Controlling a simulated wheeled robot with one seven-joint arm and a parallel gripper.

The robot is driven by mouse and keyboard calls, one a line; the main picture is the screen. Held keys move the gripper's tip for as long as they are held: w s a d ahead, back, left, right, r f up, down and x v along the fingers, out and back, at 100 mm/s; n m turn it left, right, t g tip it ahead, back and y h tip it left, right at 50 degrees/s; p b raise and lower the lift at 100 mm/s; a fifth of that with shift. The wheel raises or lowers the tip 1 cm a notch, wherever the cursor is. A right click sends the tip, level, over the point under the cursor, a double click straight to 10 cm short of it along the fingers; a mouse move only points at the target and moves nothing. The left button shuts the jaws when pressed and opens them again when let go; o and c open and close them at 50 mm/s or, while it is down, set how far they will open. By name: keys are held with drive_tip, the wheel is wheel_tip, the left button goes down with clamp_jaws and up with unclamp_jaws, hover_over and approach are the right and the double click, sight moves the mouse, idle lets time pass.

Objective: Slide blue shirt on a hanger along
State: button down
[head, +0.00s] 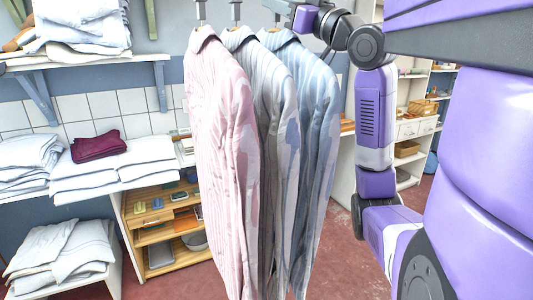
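Three long shirts hang side by side on hangers in the head view. The blue shirt (315,95) is the right-hand one, behind a grey shirt (262,95) and a pink striped shirt (217,105). Hanger hooks show at the top edge, and the rail above them is out of the picture. My purple arm comes in from the right and reaches the top of the blue shirt. The end of my arm (304,18) is near the blue shirt's hanger, cut by the top edge.
Shelves with folded white linen (100,175) and a dark red cloth (98,146) stand at the left. A wooden shelf unit (160,230) with small items is behind the shirts. More shelves (410,130) stand at the right rear. Some red floor (345,260) is clear.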

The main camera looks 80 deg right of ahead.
drive_tip(key=shift+s+d+r, duration=0.1)
drive_tip(key=shift+s+d, duration=0.65)
drive_tip(key=shift+s, duration=0.2)
drive_tip(key=shift+s+d+r, duration=0.1)
drive_tip(key=shift+s+d, duration=0.6)
drive_tip(key=shift+s, duration=0.3)
drive_tip(key=shift+s+d+r, duration=0.1)
drive_tip(key=shift+s+d, duration=0.85)
drive_tip(key=shift+s, duration=0.2)
drive_tip(key=shift+s+d+r, duration=0.1)
drive_tip(key=shift+s+d, duration=0.8)
drive_tip(key=shift+s, duration=0.2)
drive_tip(key=c, duration=1.1)
unclamp_jaws()
drive_tip(key=shift+o, duration=0.2)
drive_tip(key=shift+f+b, duration=0.2)
drive_tip(key=shift+b, duration=0.1)
drive_tip(key=b+v, duration=0.2)
drive_tip(key=v, duration=0.4)
drive_tip(key=shift+r, duration=0.15)
